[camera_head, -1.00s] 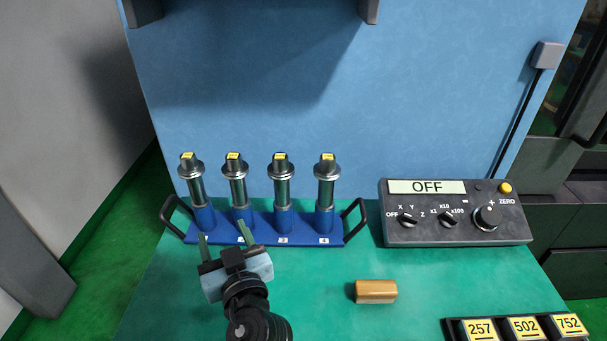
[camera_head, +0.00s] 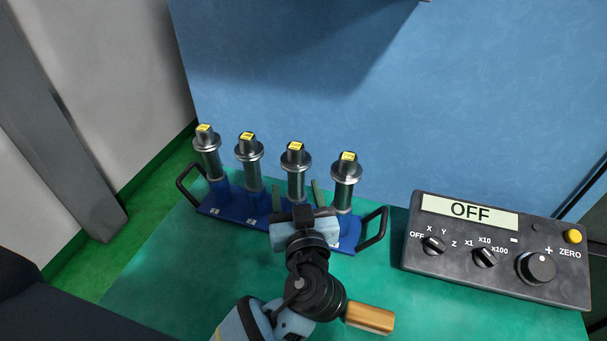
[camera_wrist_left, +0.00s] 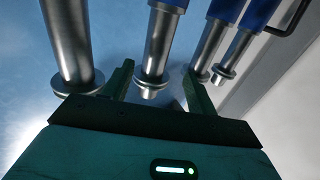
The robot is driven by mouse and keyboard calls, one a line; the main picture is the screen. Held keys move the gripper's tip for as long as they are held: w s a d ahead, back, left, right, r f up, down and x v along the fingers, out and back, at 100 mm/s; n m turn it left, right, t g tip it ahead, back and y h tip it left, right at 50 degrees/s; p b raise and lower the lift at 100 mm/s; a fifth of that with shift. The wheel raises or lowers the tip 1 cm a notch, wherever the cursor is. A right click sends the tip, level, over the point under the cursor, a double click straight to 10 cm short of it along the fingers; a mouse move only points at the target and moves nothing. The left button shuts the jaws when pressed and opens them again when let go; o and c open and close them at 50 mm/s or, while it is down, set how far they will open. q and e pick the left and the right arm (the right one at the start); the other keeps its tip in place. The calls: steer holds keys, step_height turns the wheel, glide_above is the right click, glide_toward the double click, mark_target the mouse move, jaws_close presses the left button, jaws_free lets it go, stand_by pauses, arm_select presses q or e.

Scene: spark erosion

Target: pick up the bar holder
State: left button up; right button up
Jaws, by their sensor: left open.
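Several upright metal bar holders with yellow-labelled tops stand in a row in a blue rack (camera_head: 232,207) with black end handles. The third bar holder from the left (camera_head: 296,177) is straight ahead of my left gripper (camera_head: 296,194). My left gripper is open, with one green finger on each side of that holder in the head view. In the left wrist view, a metal bar holder (camera_wrist_left: 160,45) also shows between the spread fingertips (camera_wrist_left: 158,80). I cannot tell how deep it sits between them, and I see no grip on it. My wrist hides part of the rack's front. My right gripper is not in view.
A brass-coloured block (camera_head: 369,318) lies on the green table (camera_head: 165,265) just right of my left wrist. A dark control box (camera_head: 498,250) reading OFF stands at the right. A blue wall (camera_head: 380,110) rises behind the rack. The neighbouring holders stand close beside the fingers.

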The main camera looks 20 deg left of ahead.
arm_select(q)
steer(key=shift+x, duration=1.25)
steer(key=shift+d+f+x, duration=0.15)
steer(key=shift+x, duration=1.2)
steer(key=shift+d+f+x, duration=0.15)
steer(key=shift+f+x, duration=0.05)
steer(key=shift+x, duration=1.15)
steer(key=shift+w, duration=0.1)
jaws_close()
